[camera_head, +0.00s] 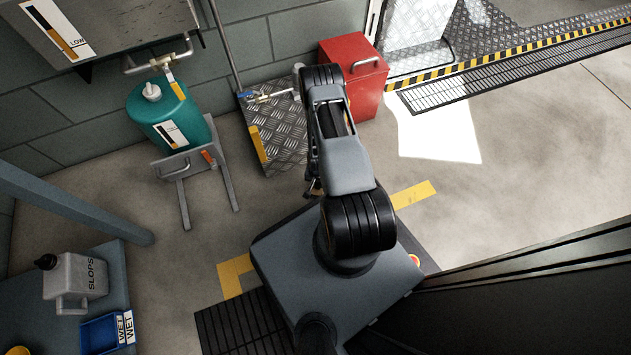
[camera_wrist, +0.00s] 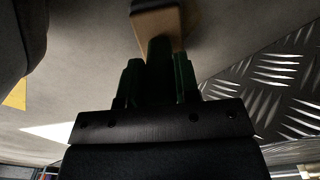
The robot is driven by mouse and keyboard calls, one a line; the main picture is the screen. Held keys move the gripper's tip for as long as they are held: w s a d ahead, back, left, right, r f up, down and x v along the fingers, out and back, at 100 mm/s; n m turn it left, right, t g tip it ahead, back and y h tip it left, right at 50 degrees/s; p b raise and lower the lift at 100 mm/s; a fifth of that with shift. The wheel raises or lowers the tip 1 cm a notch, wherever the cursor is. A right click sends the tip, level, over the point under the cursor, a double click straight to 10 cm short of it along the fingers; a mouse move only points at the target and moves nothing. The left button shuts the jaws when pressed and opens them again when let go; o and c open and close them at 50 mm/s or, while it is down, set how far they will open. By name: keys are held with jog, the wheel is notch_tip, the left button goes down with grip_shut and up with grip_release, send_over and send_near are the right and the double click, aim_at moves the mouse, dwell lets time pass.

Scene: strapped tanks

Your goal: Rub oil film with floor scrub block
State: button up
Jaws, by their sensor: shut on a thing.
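In the wrist view my gripper (camera_wrist: 158,76) is shut on the floor scrub block (camera_wrist: 155,24). The block has a tan body. A dark green piece runs from it down between my two fingers, and the body lies beyond the fingertips. The block is close to the grey floor in that view, but I cannot tell whether it touches. In the head view my arm hides most of the gripper and block. I cannot make out the oil film for certain in either view.
A diamond-plate panel (camera_head: 283,130) and a red box (camera_head: 355,82) stand beyond my arm. A teal tank (camera_head: 170,118) sits on a grey stand at the left. A grey post (camera_head: 75,205), a slops jug (camera_head: 75,280) and a blue bin (camera_head: 103,332) are lower left. The right floor is open.

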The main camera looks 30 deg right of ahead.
jog(key=s+d, duration=0.4)
jog(key=s, duration=0.1)
jog(key=shift+s+d+f, duration=0.1)
jog(key=shift+s+d, duration=0.15)
jog(key=shift+s, duration=0.2)
jog(key=shift+f, duration=0.1)
jog(key=shift+a, duration=0.1)
jog(key=w+a, duration=0.2)
jog(key=w+a+b, duration=0.1)
jog(key=w+a, duration=0.1)
jog(key=w, duration=0.1)
jog(key=shift+w+a, duration=0.1)
jog(key=shift+w, duration=0.1)
jog(key=shift+c, duration=0.6)
jog(key=shift+w+a, duration=0.25)
jog(key=shift+w, duration=0.2)
